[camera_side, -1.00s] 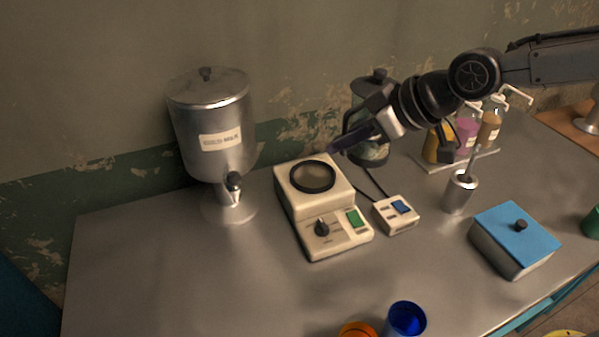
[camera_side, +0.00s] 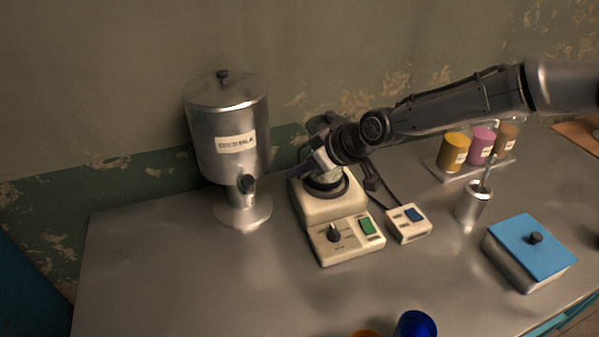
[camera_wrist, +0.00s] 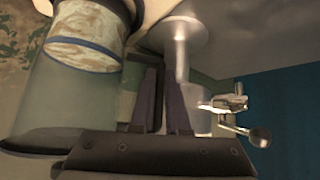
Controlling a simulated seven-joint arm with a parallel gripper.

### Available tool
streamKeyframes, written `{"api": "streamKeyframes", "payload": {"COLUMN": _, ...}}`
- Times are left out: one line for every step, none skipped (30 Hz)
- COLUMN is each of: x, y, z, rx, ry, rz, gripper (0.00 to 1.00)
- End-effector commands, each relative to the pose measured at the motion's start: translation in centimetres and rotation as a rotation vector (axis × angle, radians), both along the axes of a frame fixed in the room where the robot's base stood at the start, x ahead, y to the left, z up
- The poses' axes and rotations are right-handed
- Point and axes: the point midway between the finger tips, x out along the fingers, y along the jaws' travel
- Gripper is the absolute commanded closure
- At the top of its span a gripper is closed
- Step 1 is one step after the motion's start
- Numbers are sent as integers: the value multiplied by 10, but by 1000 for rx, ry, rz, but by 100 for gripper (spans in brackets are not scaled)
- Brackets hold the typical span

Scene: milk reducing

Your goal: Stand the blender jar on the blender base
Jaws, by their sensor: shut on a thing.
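The blender jar (camera_side: 322,123), clear with a dark lid, is upright above the cream blender base (camera_side: 345,240). Its lower end is at the dark ring seat (camera_side: 347,190); whether it is fully seated I cannot tell. My gripper (camera_side: 303,168) is in front of the jar and hides much of it in the side view. In the wrist view the jar (camera_wrist: 80,95) fills the left, with its banded lower end toward the top of the picture. My gripper's dark fingers (camera_wrist: 165,95) are beside it, shut on the jar, apparently at its handle; the grip itself is partly hidden.
A metal dispenser (camera_side: 228,130) with a tap stands close left of the base. A small switch box (camera_side: 408,223) is at its right. A metal cup (camera_side: 474,203), blue-lidded box (camera_side: 530,250) and bottle rack (camera_side: 470,168) stand farther right. The front table is clear except for cups (camera_side: 415,325).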

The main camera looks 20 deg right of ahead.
Motion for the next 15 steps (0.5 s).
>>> {"api": "streamKeyframes", "payload": {"x": 1, "y": 0, "z": -3, "rx": 2, "ry": -4, "rz": 1, "gripper": 100}}
{"api": "streamKeyframes", "payload": {"x": 1, "y": 0, "z": -6, "rx": 2, "ry": -3, "rz": 0, "gripper": 100}}
{"api": "streamKeyframes", "payload": {"x": 1, "y": 0, "z": -8, "rx": 2, "ry": -5, "rz": 1, "gripper": 100}}
{"api": "streamKeyframes", "payload": {"x": 1, "y": 0, "z": -9, "rx": 2, "ry": -6, "rz": 0, "gripper": 100}}
{"api": "streamKeyframes", "payload": {"x": 1, "y": 0, "z": -10, "rx": 2, "ry": -6, "rz": 1, "gripper": 100}}
{"api": "streamKeyframes", "payload": {"x": 1, "y": 0, "z": -11, "rx": 2, "ry": -7, "rz": 0, "gripper": 100}}
{"api": "streamKeyframes", "payload": {"x": 1, "y": 0, "z": -11, "rx": 2, "ry": -7, "rz": -1, "gripper": 100}}
{"api": "streamKeyframes", "payload": {"x": 1, "y": 0, "z": -11, "rx": 2, "ry": -7, "rz": -1, "gripper": 100}}
{"api": "streamKeyframes", "payload": {"x": 1, "y": 0, "z": -11, "rx": 2, "ry": -7, "rz": 0, "gripper": 100}}
{"api": "streamKeyframes", "payload": {"x": 1, "y": 0, "z": -11, "rx": 2, "ry": -7, "rz": 0, "gripper": 100}}
{"api": "streamKeyframes", "payload": {"x": 1, "y": 0, "z": -11, "rx": 2, "ry": -7, "rz": 0, "gripper": 100}}
{"api": "streamKeyframes", "payload": {"x": 1, "y": 0, "z": -11, "rx": 2, "ry": -7, "rz": 0, "gripper": 100}}
{"api": "streamKeyframes", "payload": {"x": 1, "y": 0, "z": -11, "rx": 2, "ry": -7, "rz": 0, "gripper": 100}}
{"api": "streamKeyframes", "payload": {"x": 1, "y": 0, "z": -12, "rx": 2, "ry": -6, "rz": 0, "gripper": 100}}
{"api": "streamKeyframes", "payload": {"x": 1, "y": 0, "z": -13, "rx": 2, "ry": -6, "rz": 1, "gripper": 100}}
